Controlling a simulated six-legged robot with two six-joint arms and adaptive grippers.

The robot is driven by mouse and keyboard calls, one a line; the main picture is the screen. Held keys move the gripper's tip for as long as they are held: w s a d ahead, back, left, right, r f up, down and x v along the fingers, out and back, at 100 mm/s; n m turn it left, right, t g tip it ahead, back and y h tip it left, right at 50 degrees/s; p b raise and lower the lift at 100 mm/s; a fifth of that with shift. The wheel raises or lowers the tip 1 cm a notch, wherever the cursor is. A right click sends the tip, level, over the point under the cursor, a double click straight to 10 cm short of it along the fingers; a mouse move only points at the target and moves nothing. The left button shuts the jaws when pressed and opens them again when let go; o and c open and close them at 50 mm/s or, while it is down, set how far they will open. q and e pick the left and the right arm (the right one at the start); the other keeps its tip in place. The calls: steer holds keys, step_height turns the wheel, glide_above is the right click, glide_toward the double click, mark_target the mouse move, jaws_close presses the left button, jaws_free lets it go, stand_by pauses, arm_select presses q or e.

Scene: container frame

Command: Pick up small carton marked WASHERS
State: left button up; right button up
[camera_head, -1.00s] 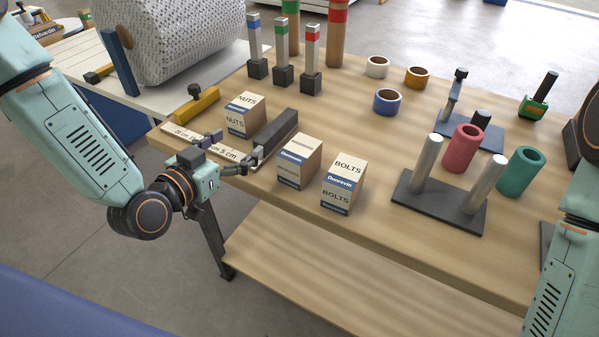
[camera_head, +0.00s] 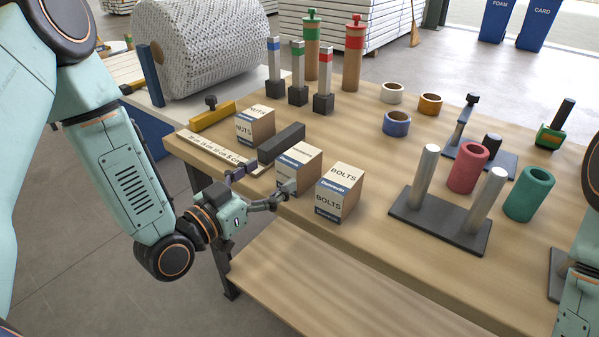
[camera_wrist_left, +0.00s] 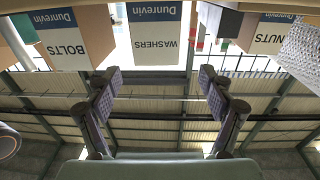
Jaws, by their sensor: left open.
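The WASHERS carton (camera_head: 301,160) is the middle of three small cartons at the table's front edge in the head view; its side marking is partly hidden there. In the left wrist view, upside down, the carton (camera_wrist_left: 154,38) shows its WASHERS label at top centre. My left gripper (camera_head: 263,183) is open and empty at the near side of this carton, one finger close to its front face. In the left wrist view the two fingers (camera_wrist_left: 160,76) are spread below the carton's label, with nothing between them. My right gripper is not in view.
The BOLTS carton (camera_head: 341,192) stands close on the right, the NUTS carton (camera_head: 254,124) to the left. A dark bar (camera_head: 281,143) lies just behind. A ruler strip (camera_head: 213,149) lies left. A two-post stand (camera_head: 440,222) is further right.

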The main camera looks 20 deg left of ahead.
mark_target(285, 167)
arm_select(q)
steer(key=shift+w+f, duration=0.1)
steer(key=shift+w, duration=0.55)
steer(key=shift+w+d, duration=0.35)
steer(key=shift+d, duration=0.25)
steer(key=shift+w+d+b, duration=0.25)
steer(key=shift+b, duration=0.1)
steer(key=x, duration=0.3)
steer(key=shift+a+f, duration=0.15)
steer(key=shift+w+d, duration=0.3)
steer(key=shift+s+a, duration=0.1)
steer(key=shift+c, duration=0.5)
steer(key=c, duration=1.4)
